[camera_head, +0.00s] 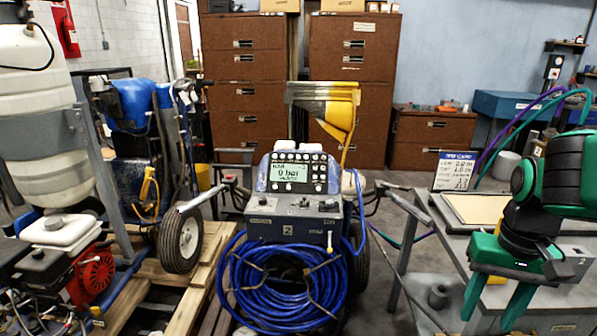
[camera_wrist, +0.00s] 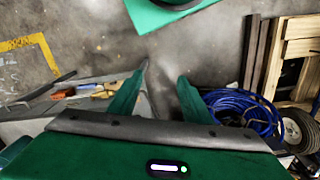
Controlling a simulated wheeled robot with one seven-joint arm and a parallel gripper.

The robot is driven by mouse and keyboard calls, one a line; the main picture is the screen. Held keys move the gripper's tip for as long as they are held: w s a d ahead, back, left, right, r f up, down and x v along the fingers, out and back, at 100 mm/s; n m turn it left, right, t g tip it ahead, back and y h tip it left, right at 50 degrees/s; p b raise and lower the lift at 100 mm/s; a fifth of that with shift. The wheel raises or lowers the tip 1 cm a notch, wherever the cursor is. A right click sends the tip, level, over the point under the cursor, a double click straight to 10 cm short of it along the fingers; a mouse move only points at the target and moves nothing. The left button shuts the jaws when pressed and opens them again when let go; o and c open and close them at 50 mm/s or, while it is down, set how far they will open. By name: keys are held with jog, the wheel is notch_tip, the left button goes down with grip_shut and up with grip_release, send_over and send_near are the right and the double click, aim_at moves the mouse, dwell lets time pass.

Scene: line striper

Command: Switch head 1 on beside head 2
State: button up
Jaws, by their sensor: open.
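The line striper (camera_head: 296,215) stands in the middle of the head view. Its upper console (camera_head: 298,173) has a lit screen (camera_head: 289,172) reading about "0 bar" and several round buttons. Below it, a grey control box (camera_head: 290,228) carries small switches or knobs on top and a "2" label on its front. The head 1 and head 2 markings are too small to read, and I cannot tell any switch's position. My green gripper (camera_head: 491,308) is open and empty, pointing down at the right, well apart from the console. Its spread fingers also show in the wrist view (camera_wrist: 163,74).
A coiled blue hose (camera_head: 280,285) hangs on the striper's front. A grey bench (camera_head: 432,232) at the right holds a job card (camera_head: 455,171) and a tan board. Brown cabinets (camera_head: 245,100) line the back.

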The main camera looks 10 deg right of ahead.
grip_shut()
jog(key=shift+d, duration=0.1)
dwell(1.8)
